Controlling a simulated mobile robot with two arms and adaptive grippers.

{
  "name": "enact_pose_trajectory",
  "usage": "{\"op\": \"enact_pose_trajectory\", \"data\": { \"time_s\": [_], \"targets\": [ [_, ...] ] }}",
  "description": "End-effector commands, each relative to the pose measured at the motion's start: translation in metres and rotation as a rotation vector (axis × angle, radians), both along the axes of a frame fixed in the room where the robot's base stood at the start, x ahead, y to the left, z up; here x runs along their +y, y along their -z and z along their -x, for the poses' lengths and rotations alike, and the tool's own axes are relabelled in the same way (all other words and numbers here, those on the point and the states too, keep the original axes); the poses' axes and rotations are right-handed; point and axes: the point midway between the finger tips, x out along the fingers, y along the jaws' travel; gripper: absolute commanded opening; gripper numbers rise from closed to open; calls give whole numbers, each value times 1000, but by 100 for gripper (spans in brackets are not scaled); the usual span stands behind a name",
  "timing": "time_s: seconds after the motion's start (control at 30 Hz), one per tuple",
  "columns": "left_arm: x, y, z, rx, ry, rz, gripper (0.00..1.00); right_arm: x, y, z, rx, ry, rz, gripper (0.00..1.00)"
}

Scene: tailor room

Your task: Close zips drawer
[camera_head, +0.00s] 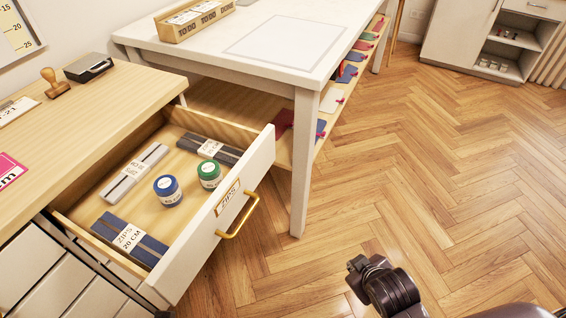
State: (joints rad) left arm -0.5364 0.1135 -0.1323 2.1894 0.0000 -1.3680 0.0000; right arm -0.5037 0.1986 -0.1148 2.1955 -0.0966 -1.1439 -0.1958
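The zips drawer (222,220) is pulled open from the wooden cabinet at the left. Its white front has a "ZIPS" label (228,199) and a brass handle (240,216). Inside lie a blue zip pack (153,250), a light grey zip pack (154,156) and a dark grey zip pack (226,155). A blue-lidded jar (167,190) and a green-lidded jar (210,174) stand among them. My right gripper (365,266) is at the bottom, over the floor, to the right of the handle and apart from it. Its finger opening is unclear. My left gripper is not in view.
A white table (300,85) stands behind the drawer, its front leg (302,165) close to the drawer's right side. A stamp (53,82) and a black box (90,67) sit on the wooden cabinet top (60,125). The wooden floor (430,160) at right is clear.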

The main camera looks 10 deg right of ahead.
Motion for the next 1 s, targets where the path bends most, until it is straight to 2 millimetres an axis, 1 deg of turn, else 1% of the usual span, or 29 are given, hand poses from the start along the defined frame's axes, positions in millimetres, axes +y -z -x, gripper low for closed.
{"op": "enact_pose_trajectory", "data": {
  "time_s": [0.03,0.1,0.17,0.2,0.27,0.3,0.37,0.4,0.5,0.6,0.7,0.83,0.9,1.0],
  "targets": [
    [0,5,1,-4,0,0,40,-17,-21,-30,-117,-88,105,0],
    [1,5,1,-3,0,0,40,-30,-49,-59,-232,-195,229,0],
    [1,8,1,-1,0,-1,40,-38,-72,-82,-322,-283,336,0],
    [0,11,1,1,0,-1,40,-42,-87,-96,-380,-341,410,0],
    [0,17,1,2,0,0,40,-45,-110,-115,-465,-430,527,0],
    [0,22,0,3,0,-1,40,-47,-125,-127,-520,-491,611,0],
    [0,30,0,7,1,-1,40,-46,-148,-143,-603,-586,743,0],
    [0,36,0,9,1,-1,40,-44,-162,-153,-656,-651,834,0],
    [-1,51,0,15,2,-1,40,-35,-196,-170,-784,-814,1067,0],
    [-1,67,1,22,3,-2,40,-20,-221,-179,-901,-976,1302,0],
    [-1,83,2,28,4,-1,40,-3,-239,-180,-1012,-1135,1537,0],
    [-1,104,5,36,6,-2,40,18,-249,-171,-1154,-1339,1830,0],
    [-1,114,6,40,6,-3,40,26,-248,-163,-1226,-1437,1968,0],
    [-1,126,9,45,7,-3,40,33,-244,-151,-1314,-1553,2125,0]
  ]
}}
